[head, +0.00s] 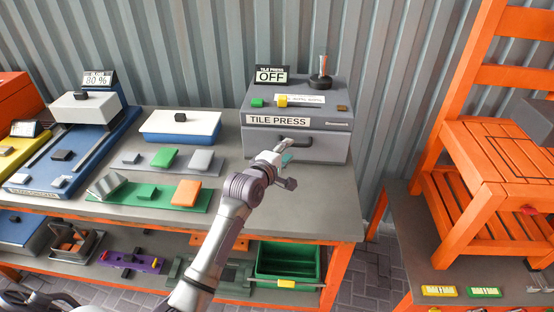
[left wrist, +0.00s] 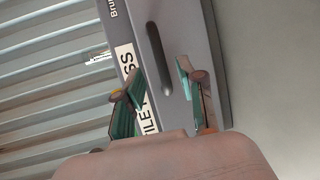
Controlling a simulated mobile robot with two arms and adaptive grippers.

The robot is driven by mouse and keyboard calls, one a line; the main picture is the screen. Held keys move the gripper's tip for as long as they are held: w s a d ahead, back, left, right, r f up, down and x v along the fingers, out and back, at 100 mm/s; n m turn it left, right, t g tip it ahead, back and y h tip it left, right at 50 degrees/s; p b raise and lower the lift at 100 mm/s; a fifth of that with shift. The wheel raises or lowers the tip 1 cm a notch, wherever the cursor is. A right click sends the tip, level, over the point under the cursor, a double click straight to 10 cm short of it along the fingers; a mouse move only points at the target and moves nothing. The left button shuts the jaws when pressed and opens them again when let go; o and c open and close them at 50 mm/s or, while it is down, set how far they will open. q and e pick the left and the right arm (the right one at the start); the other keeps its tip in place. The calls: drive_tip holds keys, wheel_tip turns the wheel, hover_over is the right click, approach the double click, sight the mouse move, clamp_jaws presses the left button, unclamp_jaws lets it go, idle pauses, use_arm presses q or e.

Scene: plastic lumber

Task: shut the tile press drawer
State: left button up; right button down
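The tile press (head: 330,112) is a grey box at the back right of the workbench, with a "TILE PRESS" label and a sign reading OFF. Its front, with a dark bar handle (head: 295,142), faces me. The handle also shows in the left wrist view (left wrist: 158,58). How far the drawer stands out is hard to tell. My left gripper (head: 289,162) is just in front of the press front, close to the handle. Its teal-padded fingers (left wrist: 160,92) are apart with nothing between them. My right gripper is not in view.
The workbench (head: 325,205) holds coloured tiles on green and grey trays left of my arm, and a white-topped blue box (head: 180,125). A green bin (head: 290,262) is on the lower shelf. An orange chair (head: 490,160) stands on the right-hand table.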

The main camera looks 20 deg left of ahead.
use_arm(q)
drive_tip(key=v, duration=0.6)
drive_tip(key=shift+s, duration=0.15)
